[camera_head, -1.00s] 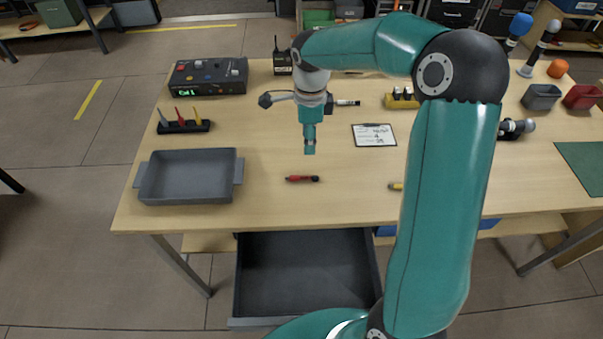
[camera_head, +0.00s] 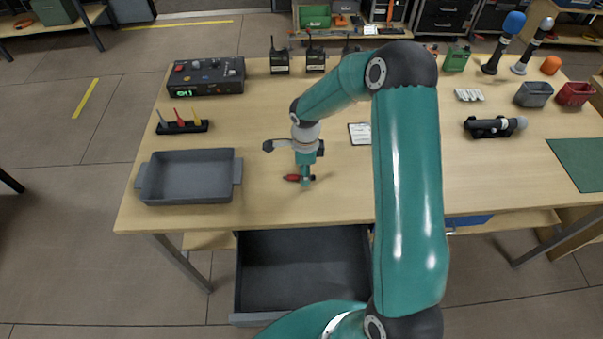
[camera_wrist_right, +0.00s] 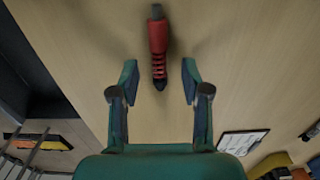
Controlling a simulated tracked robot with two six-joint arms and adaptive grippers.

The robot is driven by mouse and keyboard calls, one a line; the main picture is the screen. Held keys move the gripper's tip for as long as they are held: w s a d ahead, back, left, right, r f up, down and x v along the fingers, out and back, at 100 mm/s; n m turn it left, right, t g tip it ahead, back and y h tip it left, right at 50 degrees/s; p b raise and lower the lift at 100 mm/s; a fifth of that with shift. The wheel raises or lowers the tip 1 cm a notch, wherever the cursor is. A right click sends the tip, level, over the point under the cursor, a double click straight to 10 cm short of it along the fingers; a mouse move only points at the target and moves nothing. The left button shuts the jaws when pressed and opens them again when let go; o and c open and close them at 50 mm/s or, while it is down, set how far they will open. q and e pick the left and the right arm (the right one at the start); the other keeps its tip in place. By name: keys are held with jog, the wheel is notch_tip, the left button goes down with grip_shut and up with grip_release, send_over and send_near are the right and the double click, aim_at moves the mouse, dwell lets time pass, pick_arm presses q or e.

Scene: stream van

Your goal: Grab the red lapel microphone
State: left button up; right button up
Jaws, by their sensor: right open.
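The red lapel microphone (camera_head: 291,178) lies on the wooden table, right of the grey tray. It has a red body, a ridged stretch and dark ends. In the right wrist view the microphone (camera_wrist_right: 158,38) lies lengthwise, in line with the gap between the fingers and mostly past their tips. My right gripper (camera_head: 306,181) is right over it in the head view and hides part of it. In the wrist view the two fingers of the right gripper (camera_wrist_right: 159,76) stand apart with nothing clamped. Whether they touch the microphone cannot be told. My left gripper is not in view.
A grey tray (camera_head: 236,189) and a black rack (camera_head: 183,128) with coloured pieces stand on the left. A control box (camera_head: 206,80) is at the back. A clipboard (camera_head: 359,134) lies right of the gripper. An open drawer (camera_head: 300,279) is below the table's front edge.

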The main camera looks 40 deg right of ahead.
jog(key=shift+f, duration=0.25)
grip_shut()
